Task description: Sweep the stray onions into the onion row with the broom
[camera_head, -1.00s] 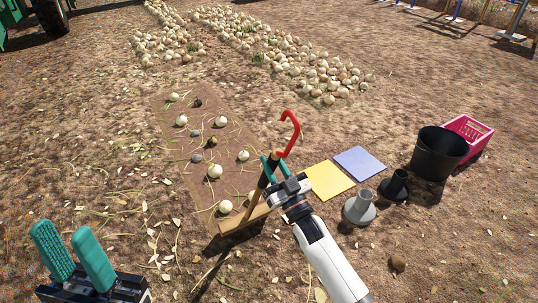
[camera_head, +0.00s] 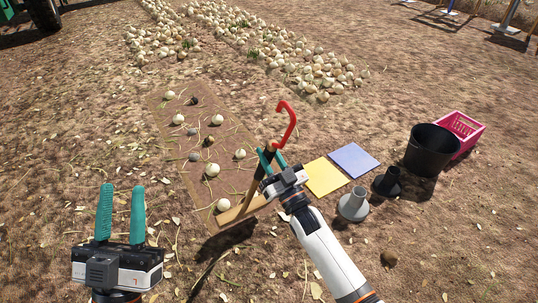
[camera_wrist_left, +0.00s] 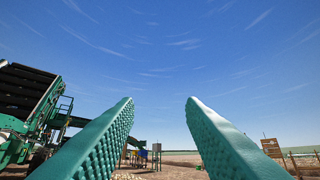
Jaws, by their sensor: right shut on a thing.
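The broom has a red hooked handle end (camera_head: 288,118) and a wide wooden head (camera_head: 243,213) resting at the near end of a brown mat (camera_head: 222,128). My right gripper (camera_head: 268,160) is shut on the broom's shaft, which stands tilted. Several stray white onions (camera_head: 212,170) lie scattered on the mat, one of them (camera_head: 224,204) right beside the broom head. A few dark clods (camera_head: 194,157) lie among them. The onion row (camera_head: 300,62) runs beyond the mat's far end. My left gripper (camera_head: 121,214) is open and empty at the lower left; its fingers frame sky in the left wrist view (camera_wrist_left: 160,135).
A yellow square (camera_head: 325,177) and a blue square (camera_head: 354,160) lie right of the broom. Grey (camera_head: 354,203) and black (camera_head: 387,181) flanged cylinders, a black bucket (camera_head: 431,150) and a pink crate (camera_head: 463,130) stand further right. Bare soil lies left of the mat.

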